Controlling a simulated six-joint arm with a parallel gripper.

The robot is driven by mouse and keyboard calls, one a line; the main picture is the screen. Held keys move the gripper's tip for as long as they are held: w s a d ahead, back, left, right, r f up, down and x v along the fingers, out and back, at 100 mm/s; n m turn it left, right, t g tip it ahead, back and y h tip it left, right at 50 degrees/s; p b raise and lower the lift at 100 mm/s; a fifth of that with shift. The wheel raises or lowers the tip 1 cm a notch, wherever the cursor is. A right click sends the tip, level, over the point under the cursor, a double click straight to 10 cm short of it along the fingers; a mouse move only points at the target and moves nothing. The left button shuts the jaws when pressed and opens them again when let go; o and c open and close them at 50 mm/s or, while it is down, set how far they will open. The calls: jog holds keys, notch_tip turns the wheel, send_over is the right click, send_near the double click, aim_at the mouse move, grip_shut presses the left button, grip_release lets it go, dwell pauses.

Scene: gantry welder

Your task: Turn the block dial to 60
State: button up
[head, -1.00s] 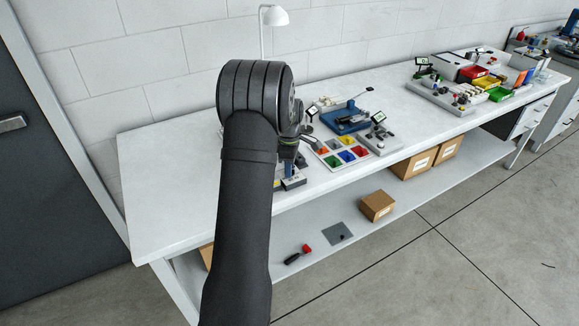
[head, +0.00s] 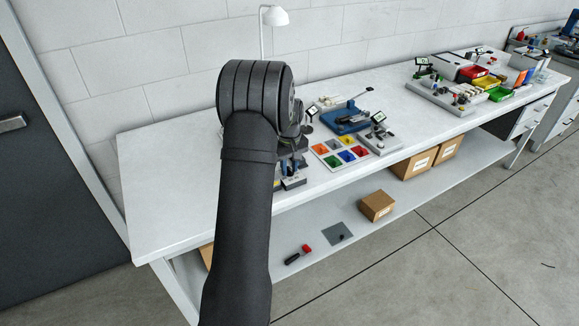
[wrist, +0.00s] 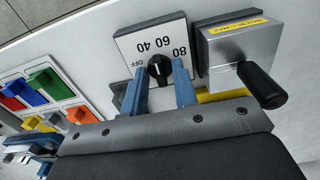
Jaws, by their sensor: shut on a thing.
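The black dial knob (wrist: 159,66) sits on a white plate (wrist: 128,48) marked OFF, 40, 60 and 80 in the wrist view. A small pale mark on the knob faces the numbers, roughly between 40 and 60; its exact reading is hard to tell. My gripper (wrist: 159,80) has its two blue fingers on either side of the knob and is shut on it. In the head view my arm hides the dial and most of the gripper.
A metal block with a yellow label (wrist: 238,45) and a black handle (wrist: 262,85) stand close right of the dial. A tray of coloured compartments (head: 325,149) lies nearby. A blue fixture (head: 345,118) is behind it. The bench's left end (head: 165,190) is clear.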

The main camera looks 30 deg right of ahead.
aim_at(290, 169)
jog(key=shift+m, duration=2)
jog(key=o, duration=0.6)
jog(key=shift+s, duration=0.1)
notch_tip(290, 169, up, 17)
jog(key=shift+r, duration=0.2)
notch_tip(290, 169, down, 17)
jog(key=shift+f, duration=0.2)
